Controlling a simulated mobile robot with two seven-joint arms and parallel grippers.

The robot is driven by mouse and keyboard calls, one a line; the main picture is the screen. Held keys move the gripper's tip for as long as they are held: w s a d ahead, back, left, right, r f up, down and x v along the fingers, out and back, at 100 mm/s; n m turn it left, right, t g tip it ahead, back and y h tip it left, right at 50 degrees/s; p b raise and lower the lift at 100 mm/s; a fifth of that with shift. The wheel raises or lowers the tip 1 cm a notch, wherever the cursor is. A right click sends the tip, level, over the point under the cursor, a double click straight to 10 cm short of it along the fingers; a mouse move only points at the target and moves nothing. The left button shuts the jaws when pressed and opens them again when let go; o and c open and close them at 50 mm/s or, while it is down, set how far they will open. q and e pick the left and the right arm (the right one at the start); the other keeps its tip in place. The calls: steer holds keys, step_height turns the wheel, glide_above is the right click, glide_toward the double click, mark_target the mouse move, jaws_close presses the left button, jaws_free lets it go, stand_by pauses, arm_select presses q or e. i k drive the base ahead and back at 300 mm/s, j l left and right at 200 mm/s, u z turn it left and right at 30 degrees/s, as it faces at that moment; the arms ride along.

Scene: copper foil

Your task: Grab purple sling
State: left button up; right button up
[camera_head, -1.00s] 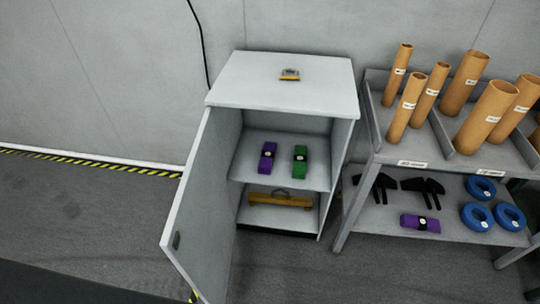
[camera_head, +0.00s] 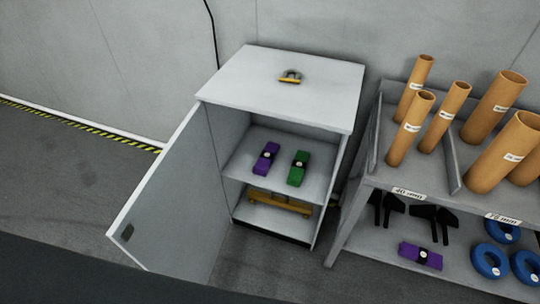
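A purple sling (camera_head: 266,158), folded with a dark band and a white label, lies on the middle shelf of the open white cabinet (camera_head: 290,88). A green sling (camera_head: 298,168) lies just right of it. A second purple sling (camera_head: 420,256) lies on the lower shelf of the rack at right. Neither of my grippers is in view.
The cabinet door (camera_head: 172,190) stands open to the left. A yellow bar (camera_head: 280,203) lies on the cabinet's bottom shelf and a small yellow-grey item (camera_head: 290,77) on its top. The rack holds cardboard tubes (camera_head: 497,102), black tools (camera_head: 434,221) and blue rolls (camera_head: 490,261).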

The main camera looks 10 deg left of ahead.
mark_target(266, 159)
steer(key=i+l+u, duration=0.1)
steer(key=l, duration=0.25)
steer(key=i+l, duration=0.15)
steer(key=l, duration=0.2)
steer(key=i+l+u, duration=0.15)
steer(key=l, duration=0.2)
steer(key=i+l, duration=0.1)
steer(key=l, duration=0.25)
steer(key=u, duration=0.05)
